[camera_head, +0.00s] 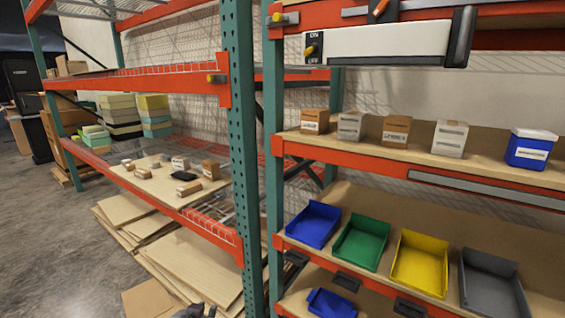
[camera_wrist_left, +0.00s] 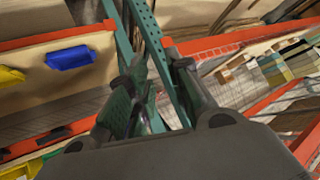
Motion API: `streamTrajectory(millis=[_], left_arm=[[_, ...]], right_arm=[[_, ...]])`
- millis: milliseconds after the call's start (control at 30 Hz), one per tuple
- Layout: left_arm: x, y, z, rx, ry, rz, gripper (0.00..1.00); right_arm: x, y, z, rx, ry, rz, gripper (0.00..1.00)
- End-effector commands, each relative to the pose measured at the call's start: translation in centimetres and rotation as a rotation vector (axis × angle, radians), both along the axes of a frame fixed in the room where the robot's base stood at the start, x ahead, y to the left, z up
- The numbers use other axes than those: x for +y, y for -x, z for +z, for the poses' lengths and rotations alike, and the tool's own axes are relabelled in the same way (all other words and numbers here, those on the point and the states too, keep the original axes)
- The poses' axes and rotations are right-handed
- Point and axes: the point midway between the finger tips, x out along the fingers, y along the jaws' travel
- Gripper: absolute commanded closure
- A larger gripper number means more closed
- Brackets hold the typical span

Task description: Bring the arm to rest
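My left gripper (camera_wrist_left: 152,68) shows in the left wrist view with its two dark fingers apart and nothing seen between them. A green rack post lies behind the fingers in that view. In the head view, only a small dark part of the gripper (camera_head: 195,311) shows at the bottom edge, in front of the rack's lower left area. It looks clear of the shelves, though the distance is hard to tell. My right gripper is in neither view. A white console (camera_head: 385,43) with an ON/OFF switch (camera_head: 313,48) hangs at the top right.
Orange-and-green racks fill the view. The right rack holds several small boxes (camera_head: 396,130), a blue tub (camera_head: 530,149) and blue, green (camera_head: 361,243), yellow (camera_head: 420,264) and grey bins. A green post (camera_head: 243,150) stands close to the gripper. Open floor (camera_head: 50,240) lies at left.

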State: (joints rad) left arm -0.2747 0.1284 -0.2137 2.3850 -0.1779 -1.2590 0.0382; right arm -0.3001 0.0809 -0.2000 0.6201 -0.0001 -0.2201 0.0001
Motion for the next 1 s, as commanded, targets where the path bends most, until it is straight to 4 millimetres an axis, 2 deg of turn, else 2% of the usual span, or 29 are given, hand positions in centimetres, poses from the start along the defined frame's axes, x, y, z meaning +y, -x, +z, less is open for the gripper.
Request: streamTrajectory(millis=[33,200,400,867,1000], left_arm=[[0.2,1.4,-1.4,0.053,0.008,0.004,0.79],[0.9,6.1,-5.2,0.218,0.029,0.013,0.79],[1.4,10.5,-7.9,0.362,0.049,0.018,0.79],[1.9,16.7,-10.7,0.551,0.071,0.02,0.79],[1.8,16.4,-12.0,0.558,0.071,0.019,0.79]], right_arm=[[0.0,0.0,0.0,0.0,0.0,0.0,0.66],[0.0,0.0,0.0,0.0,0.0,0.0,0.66],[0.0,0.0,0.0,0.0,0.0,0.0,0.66],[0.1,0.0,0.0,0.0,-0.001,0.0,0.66],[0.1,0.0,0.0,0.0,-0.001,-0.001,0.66]])
